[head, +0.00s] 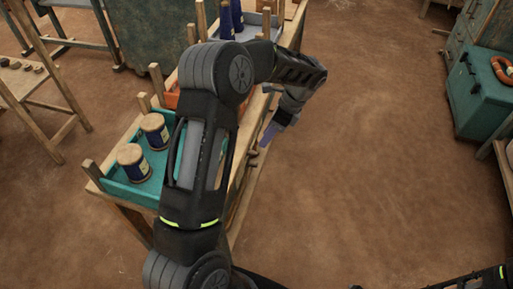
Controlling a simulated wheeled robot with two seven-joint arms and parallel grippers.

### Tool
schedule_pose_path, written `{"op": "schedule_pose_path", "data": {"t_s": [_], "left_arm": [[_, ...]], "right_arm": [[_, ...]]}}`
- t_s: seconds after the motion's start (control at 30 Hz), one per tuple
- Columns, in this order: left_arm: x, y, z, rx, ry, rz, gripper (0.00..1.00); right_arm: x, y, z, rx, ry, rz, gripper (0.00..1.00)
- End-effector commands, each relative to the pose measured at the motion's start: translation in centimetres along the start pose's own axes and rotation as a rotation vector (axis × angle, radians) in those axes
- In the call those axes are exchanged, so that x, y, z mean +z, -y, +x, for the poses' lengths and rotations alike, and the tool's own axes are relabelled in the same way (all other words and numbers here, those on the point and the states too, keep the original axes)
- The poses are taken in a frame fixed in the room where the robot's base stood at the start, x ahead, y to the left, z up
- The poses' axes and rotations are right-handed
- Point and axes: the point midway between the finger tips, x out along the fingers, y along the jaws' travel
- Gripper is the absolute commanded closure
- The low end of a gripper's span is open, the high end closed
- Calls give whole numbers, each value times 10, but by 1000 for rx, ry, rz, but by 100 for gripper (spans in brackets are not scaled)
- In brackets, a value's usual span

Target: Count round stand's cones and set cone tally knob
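I cannot make out a round stand or a cone tally knob in the head view. Two dark blue cone-like or spool-like pieces (230,18) stand in the upper part, partly hidden by my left arm. My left gripper (267,134) hangs over the right side of a long wooden bench (240,205), pointing down and to the left. Its fingers are small and partly edge-on, so I cannot tell whether they are open. My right gripper is out of view; only part of my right arm shows at the bottom right.
A teal tray (117,188) on the bench holds blue spools with wooden tops (131,155). An orange tray (171,100) is behind it, partly hidden by my arm. A teal chest (478,100) with an orange ring (502,69) stands at right. Brown floor between is clear.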

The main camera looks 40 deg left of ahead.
Motion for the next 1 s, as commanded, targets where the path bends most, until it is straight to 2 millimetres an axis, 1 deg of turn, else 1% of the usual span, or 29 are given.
{"op": "schedule_pose_path", "data": {"t_s": [0.17,0.4,0.5,0.6,0.83,0.87,1.0], "left_arm": [[0,-1,22,4,-1,-1,61],[0,-1,59,4,0,0,61],[0,-1,68,2,0,-2,61],[0,0,73,0,-1,-2,61],[0,0,73,0,-1,-2,61],[0,0,73,0,-1,-1,63],[0,0,73,0,-1,-1,74]], "right_arm": [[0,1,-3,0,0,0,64],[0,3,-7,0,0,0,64],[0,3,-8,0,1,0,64],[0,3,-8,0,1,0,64],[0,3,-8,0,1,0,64],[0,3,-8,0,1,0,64],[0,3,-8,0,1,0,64]]}}
